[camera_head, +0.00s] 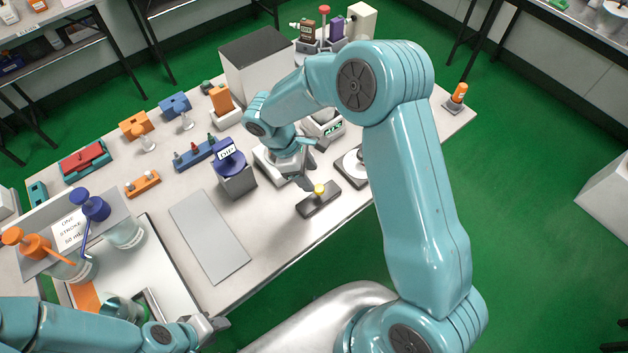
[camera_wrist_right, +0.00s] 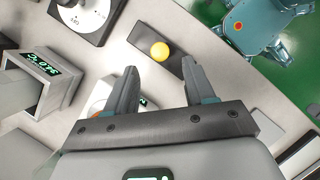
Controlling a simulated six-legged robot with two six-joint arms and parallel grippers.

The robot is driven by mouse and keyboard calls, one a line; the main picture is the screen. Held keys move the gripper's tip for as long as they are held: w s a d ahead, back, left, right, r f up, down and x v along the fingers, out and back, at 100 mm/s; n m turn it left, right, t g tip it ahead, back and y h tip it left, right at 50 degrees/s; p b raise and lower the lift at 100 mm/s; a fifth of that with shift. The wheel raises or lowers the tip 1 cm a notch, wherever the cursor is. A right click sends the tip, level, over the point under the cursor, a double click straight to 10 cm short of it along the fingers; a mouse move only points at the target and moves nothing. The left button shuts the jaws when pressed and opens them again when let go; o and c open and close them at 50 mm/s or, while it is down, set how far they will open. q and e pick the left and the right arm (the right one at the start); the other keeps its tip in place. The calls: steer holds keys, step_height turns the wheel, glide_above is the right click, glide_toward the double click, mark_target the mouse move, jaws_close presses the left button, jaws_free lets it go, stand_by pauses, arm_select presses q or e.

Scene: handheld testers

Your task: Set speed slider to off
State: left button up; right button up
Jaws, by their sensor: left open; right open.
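My right gripper (camera_head: 312,167) is open and empty, behind and above the slider in the head view. In the right wrist view the knob appears between the lines of its two spread fingers (camera_wrist_right: 160,68); contact cannot be told. Any marking for off is not readable. My left gripper (camera_head: 213,325) is at the lower left, away from the slider.
A white device with a round dial (camera_head: 353,168) stands right of the slider. A scale with a green display (camera_head: 333,128) is behind. A flat grey plate (camera_head: 209,236) lies further left.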

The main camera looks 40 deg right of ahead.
mark_target(319, 188)
steer(key=x, duration=0.4)
steer(key=shift+s+d+f, duration=0.15)
steer(key=shift+s, duration=0.05)
steer(key=shift+f, duration=0.5)
steer(key=shift+s, duration=0.1)
